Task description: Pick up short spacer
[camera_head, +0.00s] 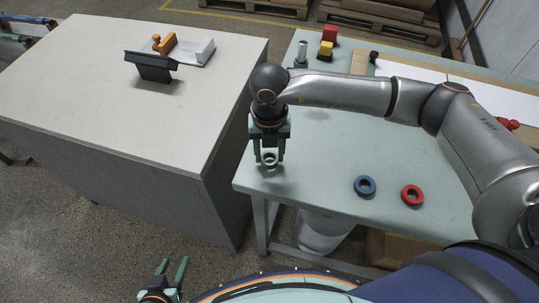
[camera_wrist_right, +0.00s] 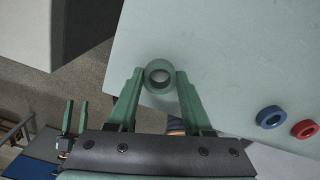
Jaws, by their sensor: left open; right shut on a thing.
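The short spacer, a green-grey ring (camera_head: 269,159), is between the fingertips of my right gripper (camera_head: 268,157), over the near left corner of the green table (camera_head: 330,150). In the right wrist view the ring (camera_wrist_right: 159,76) sits between the two green fingers of the right gripper (camera_wrist_right: 160,84), which are shut on it. I cannot tell whether the ring still touches the table. My left gripper (camera_head: 166,272) is open and empty, low at the bottom left of the head view; it also shows in the wrist view (camera_wrist_right: 75,117).
A blue ring (camera_head: 365,186) and a red ring (camera_head: 412,195) lie to the right on the table. A metal cylinder (camera_head: 301,54) and yellow and red blocks (camera_head: 326,47) stand at the back. A separate pale counter (camera_head: 90,90) is at left, across a gap.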

